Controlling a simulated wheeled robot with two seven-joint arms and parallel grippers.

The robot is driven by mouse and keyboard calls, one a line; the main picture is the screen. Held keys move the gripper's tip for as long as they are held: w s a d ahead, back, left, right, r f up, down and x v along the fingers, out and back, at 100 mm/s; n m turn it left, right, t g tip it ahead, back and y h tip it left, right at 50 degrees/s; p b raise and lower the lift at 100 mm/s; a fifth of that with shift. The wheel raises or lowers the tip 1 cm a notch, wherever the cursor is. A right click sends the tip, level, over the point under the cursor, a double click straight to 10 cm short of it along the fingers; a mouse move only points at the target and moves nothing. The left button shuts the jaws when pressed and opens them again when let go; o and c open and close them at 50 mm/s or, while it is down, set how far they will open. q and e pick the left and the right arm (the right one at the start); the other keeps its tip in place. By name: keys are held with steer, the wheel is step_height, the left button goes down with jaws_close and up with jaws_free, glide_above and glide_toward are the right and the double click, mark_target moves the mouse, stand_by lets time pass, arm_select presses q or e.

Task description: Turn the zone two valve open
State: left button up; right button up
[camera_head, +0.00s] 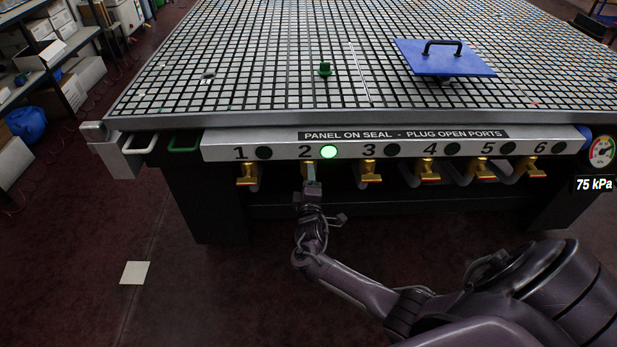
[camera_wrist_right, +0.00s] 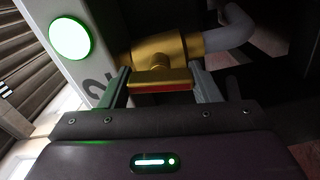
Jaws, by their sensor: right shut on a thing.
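The zone two valve is a brass valve (camera_wrist_right: 158,50) under the front rail, below the number 2; in the head view it is mostly hidden behind my right gripper (camera_head: 312,178). In the right wrist view its brass handle (camera_wrist_right: 160,77) sits between the two fingers of my right gripper (camera_wrist_right: 163,88), which is shut on it. The handle lies crosswise in that view, with a red strip along its edge. The zone 2 lamp (camera_head: 329,152) glows green; it also shows in the right wrist view (camera_wrist_right: 70,38). My left gripper is out of view.
Similar brass valves hang at zones 1 (camera_head: 248,174) and 3 (camera_head: 370,172), close on either side, with more further right. Their lamps are dark. A gauge (camera_head: 601,151) at the right reads 75 kPa. A blue panel (camera_head: 430,62) and a green plug (camera_head: 325,69) are on the grid top.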

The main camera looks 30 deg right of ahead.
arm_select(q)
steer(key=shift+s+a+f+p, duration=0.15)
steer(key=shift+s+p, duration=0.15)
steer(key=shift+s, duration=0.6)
arm_select(e)
steer(key=shift+n, duration=1)
steer(key=o, duration=1)
steer(key=shift+s+a, duration=0.1)
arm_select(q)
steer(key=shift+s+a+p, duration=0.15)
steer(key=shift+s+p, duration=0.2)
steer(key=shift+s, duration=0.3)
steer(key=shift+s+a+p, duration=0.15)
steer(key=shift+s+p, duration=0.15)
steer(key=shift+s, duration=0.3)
arm_select(e)
steer(key=v, duration=0.7)
steer(key=shift+s+a, duration=0.15)
steer(key=shift+s, duration=0.15)
